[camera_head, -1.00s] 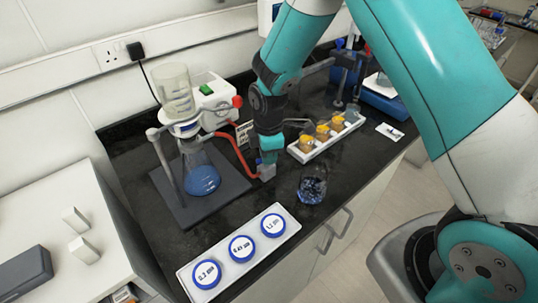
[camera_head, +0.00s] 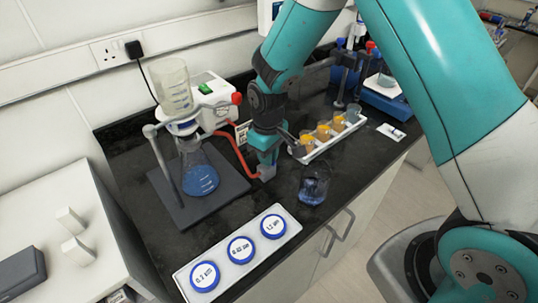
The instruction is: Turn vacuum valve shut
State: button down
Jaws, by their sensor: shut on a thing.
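My gripper (camera_head: 264,172) points down at the bench, at the right-hand end of the red hose (camera_head: 236,150). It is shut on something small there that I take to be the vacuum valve. The fingers and wrist hide most of it, so I cannot see its handle angle. The hose runs from the white vacuum pump (camera_head: 214,103) side, behind the filter flask (camera_head: 200,175). The flask holds blue liquid and stands on a dark base plate with a clear funnel (camera_head: 173,88) on top.
A white tray with blue-rimmed discs (camera_head: 240,250) lies in front. Bare black bench lies between gripper and tray.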

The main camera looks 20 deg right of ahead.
jog(key=shift+w+a+r+m, duration=0.1)
jog(key=shift+w+m, duration=0.05)
jog(key=shift+m, duration=1.05)
jog(key=c, duration=1.2)
grip_release()
jog(key=shift+o, duration=0.2)
notch_tip(320, 180, up, 8)
jog(key=p, duration=0.6)
